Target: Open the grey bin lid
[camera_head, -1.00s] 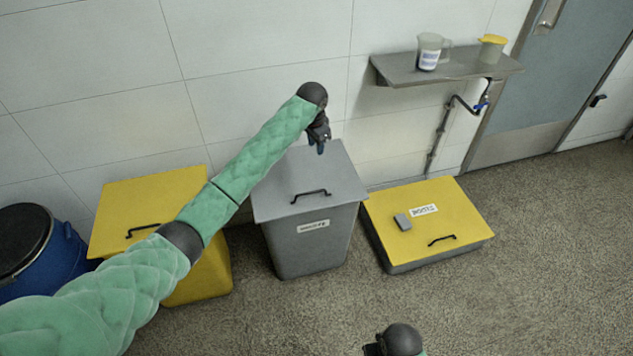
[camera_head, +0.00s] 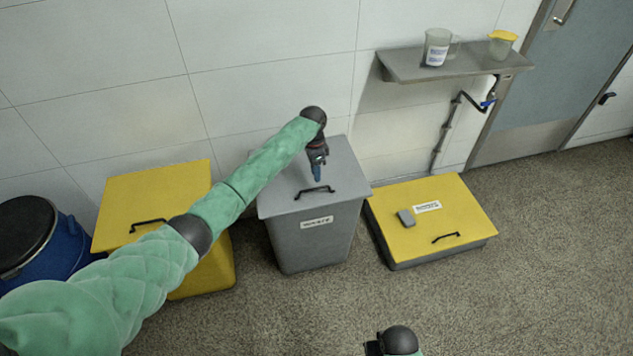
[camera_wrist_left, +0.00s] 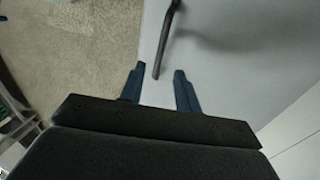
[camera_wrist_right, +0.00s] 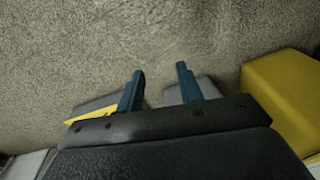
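The grey bin (camera_head: 308,245) stands on the floor against the wall, its grey lid (camera_head: 285,190) shut. A dark bar handle (camera_head: 314,192) is on the lid near the front. My left gripper (camera_head: 317,175) is above the lid, just behind the handle. In the left wrist view the left gripper (camera_wrist_left: 160,75) is open and empty, with one end of the handle (camera_wrist_left: 166,40) just ahead, between the lines of its fingers. My right gripper (camera_wrist_right: 160,72) is open and empty over the floor; in the head view only part of the right wrist shows at the bottom edge.
A yellow bin (camera_head: 150,200) stands left of the grey bin, beyond it a blue drum (camera_head: 60,255). Right is a low yellow-lidded box (camera_head: 455,215) with a small grey block (camera_head: 406,217) on top. A wall shelf (camera_head: 450,68) holds two jugs. The front floor is clear.

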